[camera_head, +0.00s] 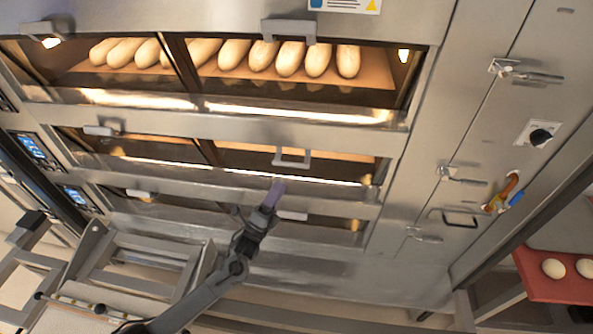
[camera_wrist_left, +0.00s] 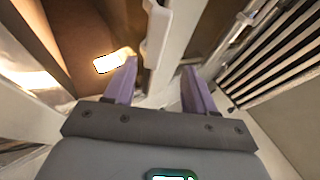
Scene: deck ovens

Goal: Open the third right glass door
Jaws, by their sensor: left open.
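The third right glass door (camera_head: 325,220) is in the lowest visible row of the oven, dark and apparently closed. Its pale handle (camera_head: 293,215) shows just right of my left gripper (camera_head: 274,192), whose arm covers part of the door. In the left wrist view, my left gripper (camera_wrist_left: 155,85) is open with its purple fingers apart and nothing between them. A white handle (camera_wrist_left: 156,35) stands ahead of the fingertips, beside a glass pane (camera_wrist_left: 85,30). I cannot tell whether a finger touches it. My right gripper is in neither view.
The second-row right door has its own handle (camera_head: 291,158) just above my left gripper. Loaves (camera_head: 290,58) lie behind the top glass. A steel panel with latches (camera_head: 460,175) stands at right. A metal rack (camera_head: 150,255) is at lower left, and a red tray (camera_head: 555,285) at lower right.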

